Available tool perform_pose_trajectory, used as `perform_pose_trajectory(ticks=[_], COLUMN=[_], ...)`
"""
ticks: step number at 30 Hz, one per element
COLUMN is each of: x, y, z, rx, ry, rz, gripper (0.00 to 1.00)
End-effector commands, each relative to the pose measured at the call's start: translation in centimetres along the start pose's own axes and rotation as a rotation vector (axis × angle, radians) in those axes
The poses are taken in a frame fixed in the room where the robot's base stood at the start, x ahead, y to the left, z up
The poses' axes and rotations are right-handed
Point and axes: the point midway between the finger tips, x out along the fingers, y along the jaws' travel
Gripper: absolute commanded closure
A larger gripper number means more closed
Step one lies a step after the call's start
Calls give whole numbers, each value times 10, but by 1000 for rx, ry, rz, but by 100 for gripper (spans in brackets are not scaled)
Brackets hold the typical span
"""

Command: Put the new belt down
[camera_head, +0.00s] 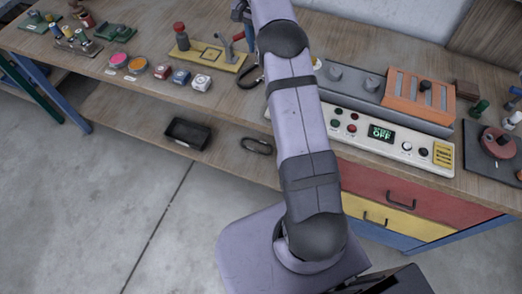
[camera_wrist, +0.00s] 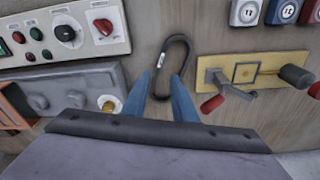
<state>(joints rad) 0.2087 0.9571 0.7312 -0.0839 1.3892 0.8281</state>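A black belt loop (camera_head: 250,77) lies at the bench's front edge, partly hidden by my arm. It also shows in the wrist view (camera_wrist: 174,50), stretched long between the console and the yellow plate. A second dark loop (camera_head: 256,145) lies on the lower shelf. My gripper (camera_wrist: 164,78) has two blue fingers standing apart at the near end of the bench loop.
The cream console (camera_head: 365,131) and grey block (camera_wrist: 75,90) stand on one side of the belt. The yellow plate (camera_head: 208,55), with a red-handled lever (camera_wrist: 212,103), lies on the other. A black tray (camera_head: 187,132) sits on the lower shelf. The bench strip between them is narrow.

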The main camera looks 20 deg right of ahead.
Motion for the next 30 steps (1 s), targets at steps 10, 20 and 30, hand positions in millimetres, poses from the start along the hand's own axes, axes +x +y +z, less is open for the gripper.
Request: perform_pose_trajectory(ticks=[10, 20, 30], x=[-22, -17, 8], y=[30, 101, 190], z=[85, 186, 277], rx=[-344, -666, -938], ry=[-31, -59, -81], rz=[-18, -39, -57], gripper=[75, 75, 75])
